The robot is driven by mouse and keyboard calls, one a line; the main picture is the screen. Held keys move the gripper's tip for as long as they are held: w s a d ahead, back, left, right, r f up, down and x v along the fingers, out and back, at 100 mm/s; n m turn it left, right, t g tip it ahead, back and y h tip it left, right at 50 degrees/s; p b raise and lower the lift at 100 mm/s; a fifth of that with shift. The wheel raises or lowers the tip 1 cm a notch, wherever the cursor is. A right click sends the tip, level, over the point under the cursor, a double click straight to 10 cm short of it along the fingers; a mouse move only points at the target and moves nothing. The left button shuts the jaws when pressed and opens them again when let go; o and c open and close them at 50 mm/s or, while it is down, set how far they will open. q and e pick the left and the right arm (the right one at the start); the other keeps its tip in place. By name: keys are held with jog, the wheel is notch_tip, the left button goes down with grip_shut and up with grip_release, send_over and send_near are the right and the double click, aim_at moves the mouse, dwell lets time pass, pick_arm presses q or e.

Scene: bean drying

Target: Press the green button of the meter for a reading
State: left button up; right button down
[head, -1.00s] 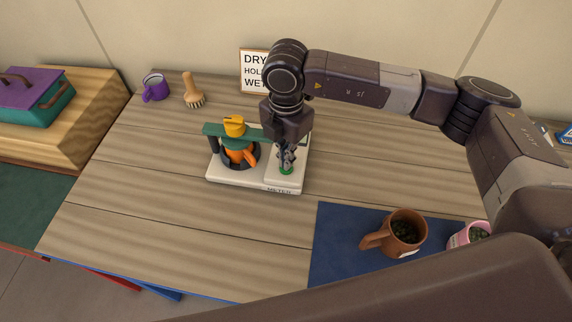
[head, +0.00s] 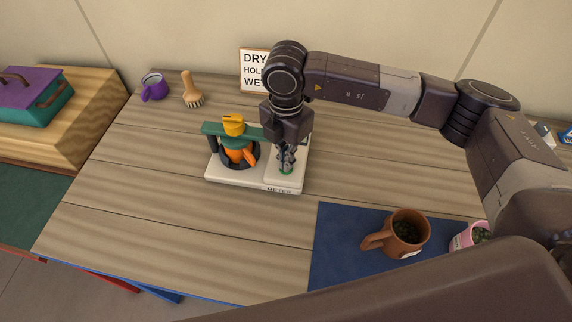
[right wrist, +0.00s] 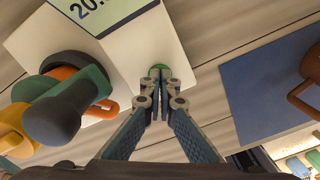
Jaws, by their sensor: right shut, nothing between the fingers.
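The meter (head: 226,177) is a white base on the table, lettered METER on its front edge. It carries a dark round cradle with an orange mug (head: 238,155) in it, below a green bar with a yellow top. The green button (right wrist: 158,70) is on the meter's right part; in the head view only its edge shows under my fingers. A display (right wrist: 105,12) with digits starting "20." shows in the right wrist view, partly cut off. My right gripper (head: 286,166) points down, shut and empty, its tips at the button; I cannot tell whether they touch. My left gripper is out of view.
A blue mat (head: 335,240) at the front right holds a brown mug (head: 405,235) and a pink cup (head: 462,240), both with green contents. A purple mug (head: 153,86), a brush (head: 192,92) and a sign (head: 252,72) stand at the back. The table left of the meter is clear.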

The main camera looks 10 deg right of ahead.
jog(key=shift+r+p, duration=1.5)
jog(key=shift+r, duration=1.3)
jog(key=shift+f, duration=0.1)
